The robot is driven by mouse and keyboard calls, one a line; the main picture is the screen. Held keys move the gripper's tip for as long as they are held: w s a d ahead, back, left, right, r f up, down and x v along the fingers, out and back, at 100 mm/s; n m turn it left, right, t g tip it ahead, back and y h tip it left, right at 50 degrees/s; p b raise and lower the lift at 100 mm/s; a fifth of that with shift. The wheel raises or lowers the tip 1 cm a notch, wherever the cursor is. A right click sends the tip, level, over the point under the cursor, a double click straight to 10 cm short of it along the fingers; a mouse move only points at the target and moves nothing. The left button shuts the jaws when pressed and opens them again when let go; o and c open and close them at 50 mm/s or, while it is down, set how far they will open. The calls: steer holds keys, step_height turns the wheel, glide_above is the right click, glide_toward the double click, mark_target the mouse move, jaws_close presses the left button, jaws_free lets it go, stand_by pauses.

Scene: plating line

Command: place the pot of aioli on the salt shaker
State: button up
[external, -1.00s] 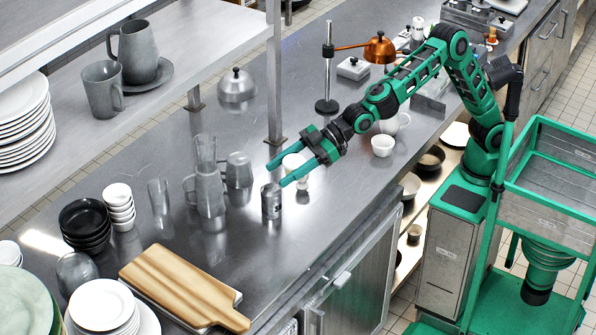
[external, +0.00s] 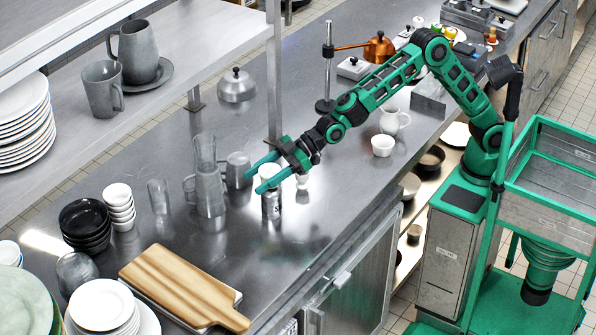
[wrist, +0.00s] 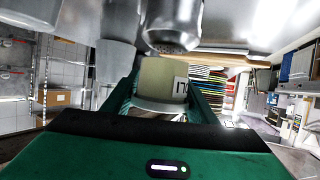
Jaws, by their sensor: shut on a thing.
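The pot of aioli (external: 267,170), small and pale, sits between the two green fingers of my gripper (external: 255,181) in the external view. My gripper is shut on it, and the fingers partly hide it. In the wrist view the pot (wrist: 154,76) is cream with a dark-lettered label, between the fingers. The salt shaker (external: 271,208) is a small grey metal cylinder standing on the counter. The pot is above the shaker's top in the external picture; I cannot tell whether they touch. A grey metal body with a perforated end (wrist: 172,28) shows beyond the pot in the wrist view.
Clear glasses (external: 208,190) and a grey mug (external: 239,168) stand close left of the shaker. A wooden board (external: 180,285) lies in front. A shelf post (external: 274,80) rises behind. The counter right of the shaker is clear.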

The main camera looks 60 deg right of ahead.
steer(key=shift+f, duration=0.5)
steer(key=shift+f, duration=0.1)
steer(key=o, duration=1.1)
steer(key=shift+s+d, duration=0.1)
steer(key=v, duration=1.2)
